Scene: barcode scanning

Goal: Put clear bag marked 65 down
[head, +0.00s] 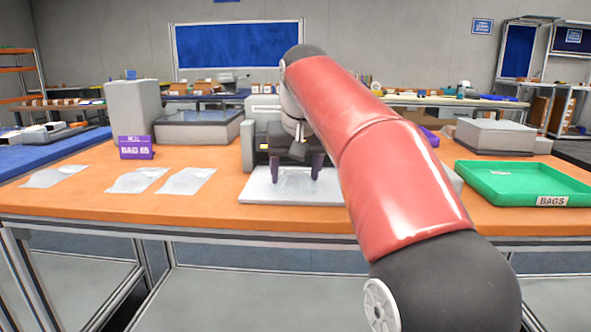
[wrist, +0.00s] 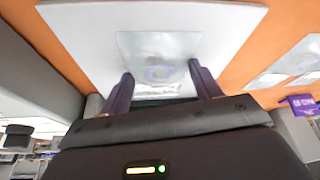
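A clear bag (wrist: 160,48) lies on the white plate (wrist: 75,25) of the machine, with a faint round mark on it; I cannot read a number. In the head view the bag (head: 303,188) shows faintly on the plate (head: 258,193). My gripper (head: 304,177) points down just over the plate, at the bag. In the wrist view my gripper (wrist: 160,70) has its two dark fingers spread wide, one on each side of the bag's near part. Whether the fingertips touch the bag is hard to tell.
Several clear bags, such as one bag (head: 188,181), lie on the orange table at the left, near a purple sign (head: 135,148). A green tray (head: 478,178) labelled BAGS is at the right. Grey boxes, one being a low box (head: 198,128), stand behind.

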